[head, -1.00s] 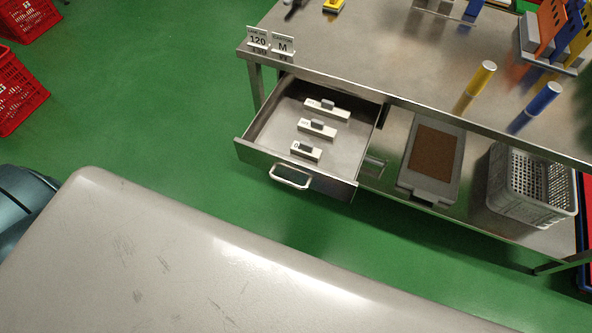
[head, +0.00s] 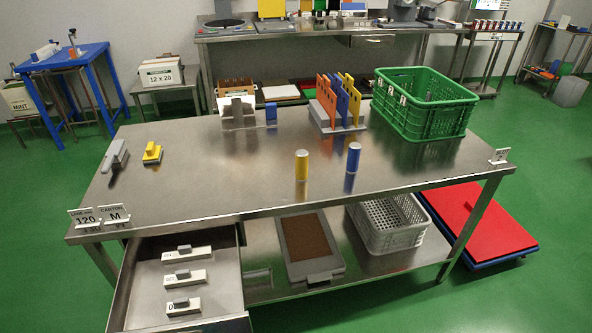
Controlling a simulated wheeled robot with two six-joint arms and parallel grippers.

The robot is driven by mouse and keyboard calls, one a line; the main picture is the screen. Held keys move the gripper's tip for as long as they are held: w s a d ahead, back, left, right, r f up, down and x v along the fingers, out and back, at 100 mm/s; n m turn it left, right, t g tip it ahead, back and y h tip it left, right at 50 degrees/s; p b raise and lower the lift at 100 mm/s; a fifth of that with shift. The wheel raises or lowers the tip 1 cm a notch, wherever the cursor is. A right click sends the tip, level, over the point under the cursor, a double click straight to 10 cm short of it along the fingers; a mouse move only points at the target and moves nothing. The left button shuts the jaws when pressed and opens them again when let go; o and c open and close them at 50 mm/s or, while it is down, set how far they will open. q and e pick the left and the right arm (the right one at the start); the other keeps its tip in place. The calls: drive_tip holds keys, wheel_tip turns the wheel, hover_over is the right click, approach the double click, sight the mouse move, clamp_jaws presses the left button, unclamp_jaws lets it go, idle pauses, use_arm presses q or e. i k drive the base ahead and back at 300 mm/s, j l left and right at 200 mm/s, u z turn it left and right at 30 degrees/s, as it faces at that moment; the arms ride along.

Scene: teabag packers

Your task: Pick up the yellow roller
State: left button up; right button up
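The yellow roller (head: 302,165) is a short upright cylinder with a pale top, standing on the steel table (head: 240,190) near its front edge, right of the middle. A similar blue cylinder (head: 353,157) stands to its right, a small gap apart. Neither of my grippers shows in the head view.
An open drawer (head: 236,270) with several small labelled blocks sticks out at the table's front left. A green crate (head: 425,118), a rack of coloured boards (head: 338,118) and a yellow-based tool (head: 152,153) stand on the table. The tabletop around the roller is clear.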

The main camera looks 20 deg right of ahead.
sight(302, 155)
drive_tip(key=i+l, duration=0.1)
drive_tip(key=l, duration=0.3)
drive_tip(key=i+l, duration=0.15)
drive_tip(key=l, duration=0.2)
drive_tip(key=i+l, duration=0.1)
drive_tip(key=l, duration=0.3)
